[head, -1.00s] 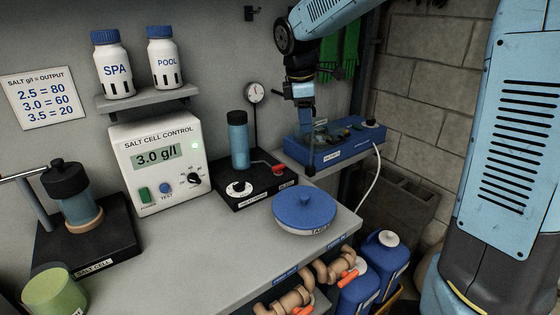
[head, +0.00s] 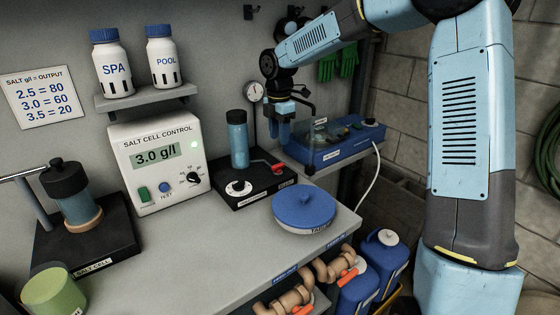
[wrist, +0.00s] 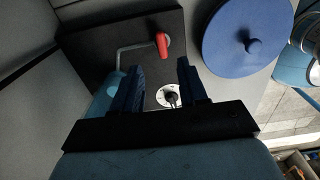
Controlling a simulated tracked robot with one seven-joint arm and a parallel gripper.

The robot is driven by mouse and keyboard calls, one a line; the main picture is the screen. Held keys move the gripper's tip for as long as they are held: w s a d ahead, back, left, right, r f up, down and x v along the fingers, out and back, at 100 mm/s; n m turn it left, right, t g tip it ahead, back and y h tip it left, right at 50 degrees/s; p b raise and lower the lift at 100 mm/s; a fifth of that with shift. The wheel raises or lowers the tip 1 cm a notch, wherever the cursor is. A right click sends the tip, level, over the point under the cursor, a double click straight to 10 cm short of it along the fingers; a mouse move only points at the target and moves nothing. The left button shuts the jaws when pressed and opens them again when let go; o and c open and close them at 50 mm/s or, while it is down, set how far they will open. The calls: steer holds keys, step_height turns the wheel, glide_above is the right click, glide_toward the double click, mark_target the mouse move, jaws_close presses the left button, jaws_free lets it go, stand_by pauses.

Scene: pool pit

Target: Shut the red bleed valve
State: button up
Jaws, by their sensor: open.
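The red bleed valve (head: 277,168) is a small red-gripped lever on the right of a black base, beside a blue-grey cylinder (head: 238,140). In the wrist view the red grip (wrist: 162,45) sits at the end of a bent grey rod, just beyond my fingertips and roughly between their lines. My gripper (head: 284,138) points down above and behind the valve in the head view. In the wrist view my gripper (wrist: 157,75) is open, with nothing between its fingers. A white dial with a black knob (wrist: 170,96) shows between the fingers, lower down.
A blue round lid (head: 304,206) lies on the bench right of the valve base. A blue test box (head: 340,148) stands behind on a shelf. The salt cell control box (head: 160,160) stands left. Grey bench top (head: 200,245) is clear in front.

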mark_target(280, 163)
step_height(280, 163, down, 10)
steer(key=shift+r, duration=0.15)
stand_by(0.4)
steer(key=shift+r, duration=0.1)
jaws_close()
